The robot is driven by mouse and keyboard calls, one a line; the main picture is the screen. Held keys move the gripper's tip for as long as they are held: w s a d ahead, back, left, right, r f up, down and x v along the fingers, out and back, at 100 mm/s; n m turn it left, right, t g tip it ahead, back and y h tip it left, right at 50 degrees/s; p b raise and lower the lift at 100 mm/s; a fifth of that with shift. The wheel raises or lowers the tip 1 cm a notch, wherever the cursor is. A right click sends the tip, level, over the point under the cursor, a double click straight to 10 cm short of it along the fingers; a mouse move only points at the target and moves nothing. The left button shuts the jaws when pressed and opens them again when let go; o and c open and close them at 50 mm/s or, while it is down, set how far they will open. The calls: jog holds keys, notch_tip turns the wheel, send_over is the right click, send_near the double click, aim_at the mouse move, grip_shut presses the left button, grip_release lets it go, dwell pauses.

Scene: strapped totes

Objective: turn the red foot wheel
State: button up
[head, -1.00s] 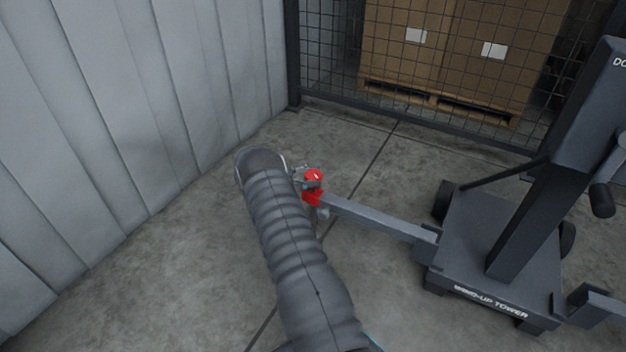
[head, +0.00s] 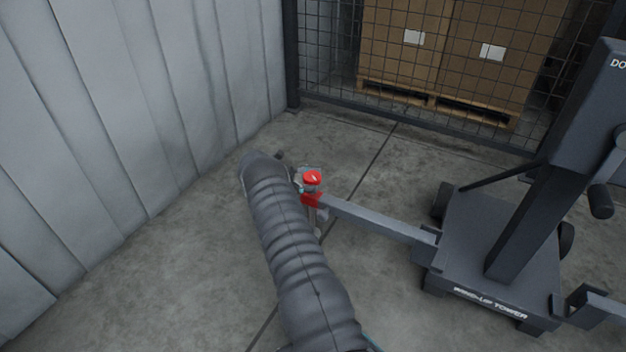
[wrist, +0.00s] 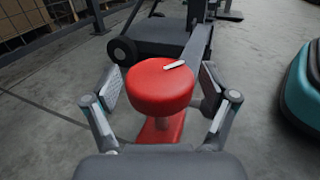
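The red foot wheel (wrist: 160,86) has a round top with a white mark. It sits on a red bracket (wrist: 160,130) at the end of a grey outrigger beam (head: 375,219) of the wind-up tower (head: 490,250). In the head view the wheel (head: 312,177) shows just right of my arm's end. In the wrist view my gripper (wrist: 160,92) has its two finger pads apart, one on each side of the wheel. A gap shows at the left pad; the right pad is very close, and I cannot tell whether it touches. In the head view my arm hides most of the gripper.
A pale panelled wall (head: 110,120) stands on the left. A wire mesh fence (head: 420,105) with boxes (head: 400,50) on pallets behind it closes the back. Concrete floor (head: 180,265) is clear between the wall and my arm.

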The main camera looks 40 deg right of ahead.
jog(key=shift+w+a+r, duration=0.1)
jog(key=shift+w+a, duration=0.05)
jog(key=shift+r, duration=0.2)
notch_tip(320, 180, up, 9)
jog(key=shift+r, duration=0.2)
jog(key=shift+r, duration=0.1)
dwell(0.4)
